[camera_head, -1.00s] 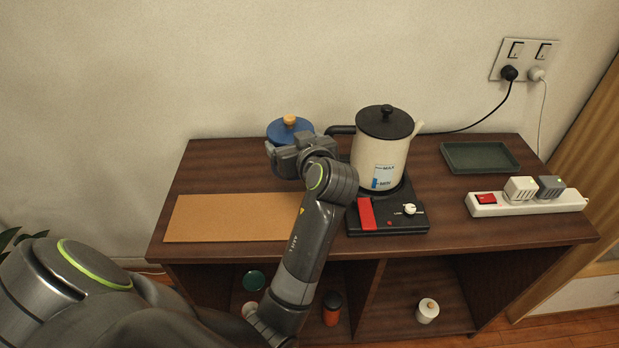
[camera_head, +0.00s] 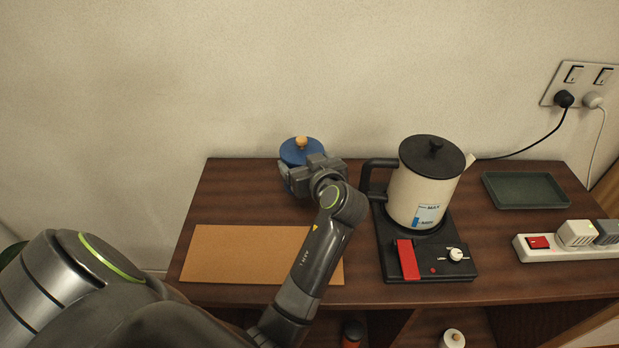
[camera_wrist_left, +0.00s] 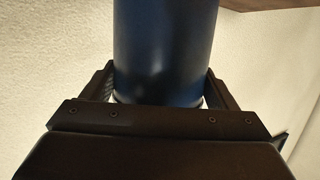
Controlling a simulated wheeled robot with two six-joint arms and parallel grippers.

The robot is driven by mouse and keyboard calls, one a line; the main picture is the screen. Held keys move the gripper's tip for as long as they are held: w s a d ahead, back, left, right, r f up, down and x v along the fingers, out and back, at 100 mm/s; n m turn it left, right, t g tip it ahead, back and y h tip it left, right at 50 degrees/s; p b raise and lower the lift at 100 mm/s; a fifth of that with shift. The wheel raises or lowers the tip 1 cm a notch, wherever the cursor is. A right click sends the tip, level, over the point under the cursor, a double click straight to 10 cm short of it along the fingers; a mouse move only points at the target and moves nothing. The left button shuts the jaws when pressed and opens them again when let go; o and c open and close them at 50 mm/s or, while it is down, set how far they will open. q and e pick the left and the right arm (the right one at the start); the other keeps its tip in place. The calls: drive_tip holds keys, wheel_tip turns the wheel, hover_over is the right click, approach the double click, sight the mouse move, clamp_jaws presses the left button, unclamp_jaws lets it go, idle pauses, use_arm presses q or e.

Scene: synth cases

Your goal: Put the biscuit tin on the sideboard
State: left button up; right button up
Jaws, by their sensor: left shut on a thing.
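The biscuit tin (camera_head: 298,153), blue with a wooden knob on its lid, is at the back left of the sideboard (camera_head: 255,205), close to the wall. My left gripper (camera_head: 302,176) is shut on it from the front. In the left wrist view the tin's blue side (camera_wrist_left: 165,45) stands between the two fingers (camera_wrist_left: 165,92). The gripper hides the tin's lower part in the head view, so I cannot tell whether its base touches the sideboard top. My right gripper is not in view.
A cork mat (camera_head: 235,255) lies at the front left. A cream kettle (camera_head: 420,198) stands on a black hotplate (camera_head: 425,263), its handle near my left wrist. A green tray (camera_head: 525,190) and a power strip (camera_head: 545,252) are at the right. Jars (camera_head: 452,340) are on the shelf below.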

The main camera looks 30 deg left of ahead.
sight(287, 187)
use_arm(q)
drive_tip(key=f, duration=0.3)
drive_tip(key=shift+w+a+f, duration=0.1)
drive_tip(key=shift+a+f, duration=0.1)
drive_tip(key=shift+f, duration=0.5)
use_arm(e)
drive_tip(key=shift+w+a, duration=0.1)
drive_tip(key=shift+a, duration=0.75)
use_arm(q)
drive_tip(key=o, duration=1.3)
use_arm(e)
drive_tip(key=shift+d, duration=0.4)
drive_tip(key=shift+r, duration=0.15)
use_arm(q)
drive_tip(key=shift+d, duration=0.1)
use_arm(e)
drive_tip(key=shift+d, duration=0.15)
